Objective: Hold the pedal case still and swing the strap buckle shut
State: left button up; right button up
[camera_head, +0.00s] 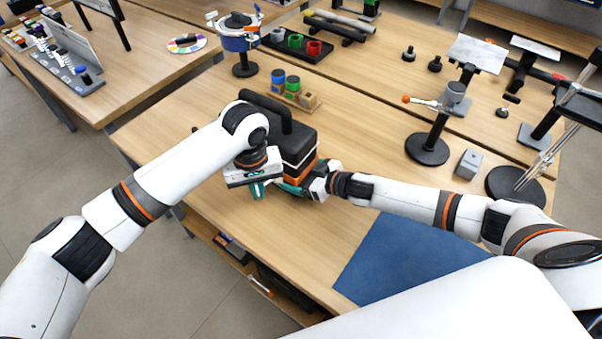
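The pedal case is a dark box with an orange band (297,141) and a black bar-like handle along its top, standing on the wooden table. My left gripper (257,189) points down at the case's near left side, its teal fingertips close to the case. My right gripper (286,187) reaches in from the right, low at the case's near right corner, with teal showing by the case's base. Whether either gripper touches or grips the case is hidden by the hands. I cannot make out the strap buckle.
A blue mat (402,258) lies at the front right of the table. A wooden block with coloured cylinders (309,101) stands behind the case. A black-based stand (427,148) and a grey block (468,164) are to the right. The table's left edge is near my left gripper.

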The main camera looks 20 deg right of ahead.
pick_arm(q)
jog(key=shift+f, duration=1.5)
grip_shut()
jog(key=shift+w, duration=0.15)
jog(key=shift+w+a, duration=0.15)
jog(key=shift+w, duration=0.8)
jog(key=shift+w+a, duration=0.1)
jog(key=shift+w, duration=0.85)
